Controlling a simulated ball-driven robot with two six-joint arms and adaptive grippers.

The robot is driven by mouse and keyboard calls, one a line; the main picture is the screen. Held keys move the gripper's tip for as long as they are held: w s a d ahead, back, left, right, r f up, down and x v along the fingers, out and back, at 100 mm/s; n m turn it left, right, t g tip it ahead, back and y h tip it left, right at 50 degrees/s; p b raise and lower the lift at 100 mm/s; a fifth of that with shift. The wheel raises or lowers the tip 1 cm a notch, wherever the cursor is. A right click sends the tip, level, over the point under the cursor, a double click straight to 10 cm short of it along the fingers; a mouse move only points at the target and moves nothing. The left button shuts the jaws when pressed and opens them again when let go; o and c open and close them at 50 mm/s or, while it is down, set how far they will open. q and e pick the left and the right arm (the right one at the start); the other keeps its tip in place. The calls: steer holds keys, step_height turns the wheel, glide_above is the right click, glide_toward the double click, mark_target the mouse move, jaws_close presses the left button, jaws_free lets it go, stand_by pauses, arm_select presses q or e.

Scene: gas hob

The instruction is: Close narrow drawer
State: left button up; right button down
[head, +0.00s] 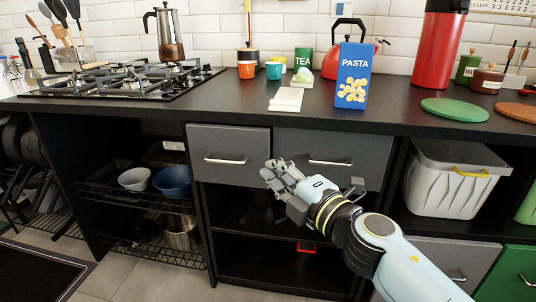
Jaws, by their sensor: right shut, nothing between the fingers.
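The narrow drawer (226,143) is the grey front with a silver bar handle (225,161), under the counter left of centre. Its front looks about flush with its neighbour; I cannot tell whether a small gap remains. The wider grey drawer (320,142) is directly to its right, with its own bar handle (330,162). My right gripper (270,174) comes in from the lower right and is shut and empty. Its fingers are in front of the seam between the two drawers, near the narrow drawer's lower right corner. I cannot tell whether they touch. My left gripper is not in view.
The black counter (400,105) runs above the drawers, holding a blue pasta box (353,77) and a gas hob (120,82). Left of the drawers are wire baskets with bowls (172,181). Open shelves (235,215) lie below.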

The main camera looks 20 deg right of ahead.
steer(key=f, duration=0.2)
steer(key=b, duration=0.2)
glide_toward(247, 129)
steer(key=w+f, duration=0.1)
steer(key=w+a+f, duration=0.1)
steer(key=w+f, duration=0.1)
steer(key=w+a+f, duration=0.1)
steer(key=w, duration=0.1)
steer(key=shift+a+f, duration=0.25)
steer(key=shift+f, duration=0.05)
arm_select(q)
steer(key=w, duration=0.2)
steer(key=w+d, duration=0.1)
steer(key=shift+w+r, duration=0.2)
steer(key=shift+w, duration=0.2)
arm_select(e)
steer(key=shift+w+d, duration=0.2)
steer(key=shift+w, duration=0.1)
